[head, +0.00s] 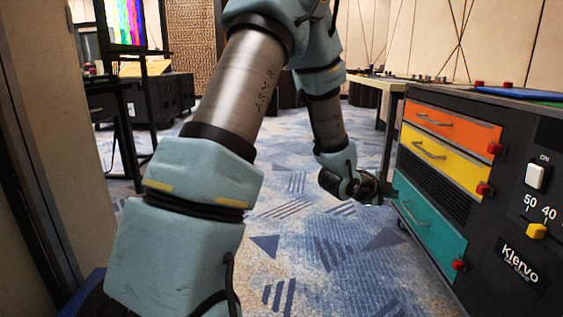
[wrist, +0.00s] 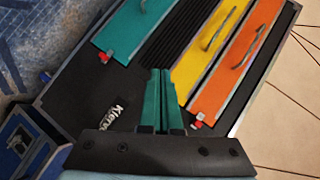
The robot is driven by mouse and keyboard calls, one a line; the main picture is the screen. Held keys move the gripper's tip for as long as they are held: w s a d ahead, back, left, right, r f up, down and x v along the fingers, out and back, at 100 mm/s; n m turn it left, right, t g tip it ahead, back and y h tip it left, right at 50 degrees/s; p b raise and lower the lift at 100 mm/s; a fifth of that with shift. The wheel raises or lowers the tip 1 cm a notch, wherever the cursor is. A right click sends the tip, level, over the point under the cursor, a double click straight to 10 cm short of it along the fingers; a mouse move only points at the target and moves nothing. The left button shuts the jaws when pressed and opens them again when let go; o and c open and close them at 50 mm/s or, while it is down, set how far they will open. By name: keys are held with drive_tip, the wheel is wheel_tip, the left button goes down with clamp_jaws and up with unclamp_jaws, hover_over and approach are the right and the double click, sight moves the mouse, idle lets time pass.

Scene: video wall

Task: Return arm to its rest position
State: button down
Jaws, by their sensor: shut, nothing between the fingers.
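My arm reaches from the lower left across the middle of the head view. My gripper (head: 386,188) is at its end, close to the front of a black cabinet (head: 497,218) on the right. In the wrist view my gripper (wrist: 160,75) shows two teal fingers lying together, shut with nothing between them. They appear in front of the cabinet's dark face, between the teal drawer and the yellow drawer. I cannot tell whether the fingertips touch the cabinet.
The cabinet has an orange drawer (head: 452,127), a yellow drawer (head: 445,160) and a teal drawer (head: 428,222), all looking closed. A wall edge (head: 35,160) stands close on the left. Patterned carpet (head: 335,255) lies clear between. A table (head: 388,90) stands behind the cabinet.

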drive_tip(key=a+r+n+y+p, duration=0.25)
drive_tip(key=a+n+y, duration=0.8)
drive_tip(key=a, duration=1.45)
drive_tip(key=s+a+r+n+g+p, duration=0.4)
drive_tip(key=s+a+n+g, duration=0.1)
drive_tip(key=s+a+n, duration=0.8)
wheel_tip(320, 180, up, 36)
drive_tip(key=s+p, duration=0.1)
drive_tip(key=p, duration=3.5)
drive_tip(key=shift+d, duration=0.4)
drive_tip(key=shift+n+y, duration=0.25)
